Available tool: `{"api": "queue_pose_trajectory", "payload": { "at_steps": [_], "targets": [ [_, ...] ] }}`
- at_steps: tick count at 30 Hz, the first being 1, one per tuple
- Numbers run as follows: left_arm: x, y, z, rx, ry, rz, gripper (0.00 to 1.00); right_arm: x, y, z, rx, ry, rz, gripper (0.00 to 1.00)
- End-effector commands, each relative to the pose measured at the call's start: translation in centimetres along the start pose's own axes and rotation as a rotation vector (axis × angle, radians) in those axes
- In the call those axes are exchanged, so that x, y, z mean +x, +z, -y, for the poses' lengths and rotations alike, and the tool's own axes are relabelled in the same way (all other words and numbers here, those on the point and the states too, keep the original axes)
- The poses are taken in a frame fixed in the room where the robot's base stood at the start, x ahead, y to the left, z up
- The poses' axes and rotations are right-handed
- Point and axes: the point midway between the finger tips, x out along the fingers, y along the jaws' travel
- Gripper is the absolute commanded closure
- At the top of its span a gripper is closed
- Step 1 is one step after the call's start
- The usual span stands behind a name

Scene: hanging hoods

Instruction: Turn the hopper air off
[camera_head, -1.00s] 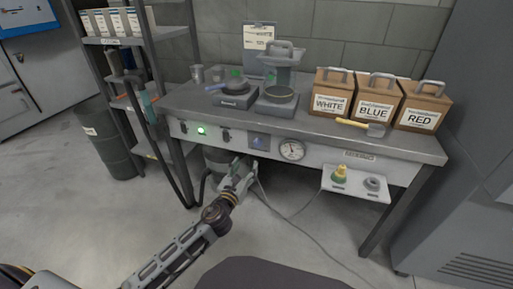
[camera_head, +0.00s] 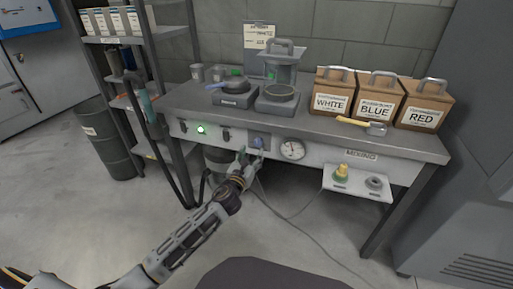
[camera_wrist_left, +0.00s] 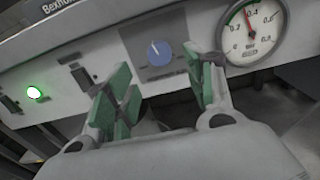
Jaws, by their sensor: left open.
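The hopper air control is likely the blue round knob (camera_wrist_left: 159,53) on a dark square plate on the bench's front panel; its label is too blurred to read. It also shows in the head view (camera_head: 259,142). My left gripper (camera_head: 250,154) is in front of and just below the knob. In the wrist view its green-padded fingers (camera_wrist_left: 158,92) are spread open, with the knob beyond the gap between them and apart from both. My right gripper is not in view.
A pressure gauge (camera_wrist_left: 250,30) sits right of the knob. A lit green lamp (camera_wrist_left: 34,92) and switches (camera_wrist_left: 82,78) are to its left. A small shelf (camera_head: 357,184) holds a yellow-green fitting (camera_head: 341,172). Cartons, a scoop and a hopper stand on the bench (camera_head: 300,123).

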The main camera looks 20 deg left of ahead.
Motion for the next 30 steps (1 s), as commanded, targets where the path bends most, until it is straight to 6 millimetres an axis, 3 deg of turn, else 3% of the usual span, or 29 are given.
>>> {"api": "queue_pose_trajectory", "payload": {
  "at_steps": [19, 30],
  "targets": [
    [5.2, -0.1, 0.0, -0.001, 0.000, 0.001, 0.46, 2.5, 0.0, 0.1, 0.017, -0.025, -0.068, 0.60],
    [6.5, 0.0, 0.0, -0.001, -0.001, 0.000, 0.46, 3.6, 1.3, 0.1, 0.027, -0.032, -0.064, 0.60]
  ]
}}
